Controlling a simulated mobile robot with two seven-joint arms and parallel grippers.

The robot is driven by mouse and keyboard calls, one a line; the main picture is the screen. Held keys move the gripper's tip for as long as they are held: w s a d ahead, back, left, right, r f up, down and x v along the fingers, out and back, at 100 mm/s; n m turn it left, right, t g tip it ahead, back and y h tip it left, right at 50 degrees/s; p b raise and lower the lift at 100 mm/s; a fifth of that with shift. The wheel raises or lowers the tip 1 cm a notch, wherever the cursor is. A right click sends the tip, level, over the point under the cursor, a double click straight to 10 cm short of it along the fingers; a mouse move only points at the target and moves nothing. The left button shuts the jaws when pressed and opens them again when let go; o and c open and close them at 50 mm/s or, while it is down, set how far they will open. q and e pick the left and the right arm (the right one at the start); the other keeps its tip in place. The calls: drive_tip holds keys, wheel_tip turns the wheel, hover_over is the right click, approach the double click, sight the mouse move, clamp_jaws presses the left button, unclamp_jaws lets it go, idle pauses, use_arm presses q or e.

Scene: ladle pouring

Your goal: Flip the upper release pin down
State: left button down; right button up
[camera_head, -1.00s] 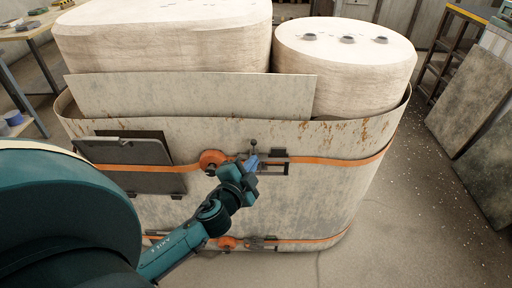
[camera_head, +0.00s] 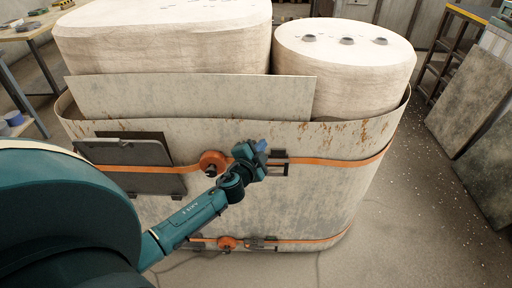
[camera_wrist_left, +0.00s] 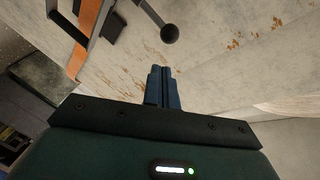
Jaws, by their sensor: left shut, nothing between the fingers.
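The upper release pin is a dark rod with a round ball knob (camera_wrist_left: 169,33). It shows in the left wrist view beside the upper buckle frame (camera_wrist_left: 93,18); in the head view my gripper hides it. The upper buckle (camera_head: 279,162) sits on the upper orange strap (camera_head: 330,161) on the container's front. My left gripper (camera_head: 262,146) is in front of the wall, just above the strap. Its blue fingers (camera_wrist_left: 163,85) are shut and empty. In the left wrist view they point toward the knob, with a gap in the picture. My right gripper is not in view.
The rusty pale container (camera_head: 320,195) holds two large wooden blocks (camera_head: 160,45). An orange round fitting (camera_head: 212,163) and a grey hinged panel (camera_head: 130,153) sit left of the buckle. A lower strap with its buckle (camera_head: 257,243) runs below.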

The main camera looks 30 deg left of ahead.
use_arm(q)
drive_tip(key=shift+a+f, duration=0.5)
drive_tip(key=shift+a, duration=0.35)
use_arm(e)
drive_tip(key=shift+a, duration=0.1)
use_arm(q)
wheel_tip(320, 180, down, 2)
drive_tip(key=b, duration=0.2)
drive_tip(key=shift+f+b, duration=0.1)
drive_tip(key=shift+b, duration=0.2)
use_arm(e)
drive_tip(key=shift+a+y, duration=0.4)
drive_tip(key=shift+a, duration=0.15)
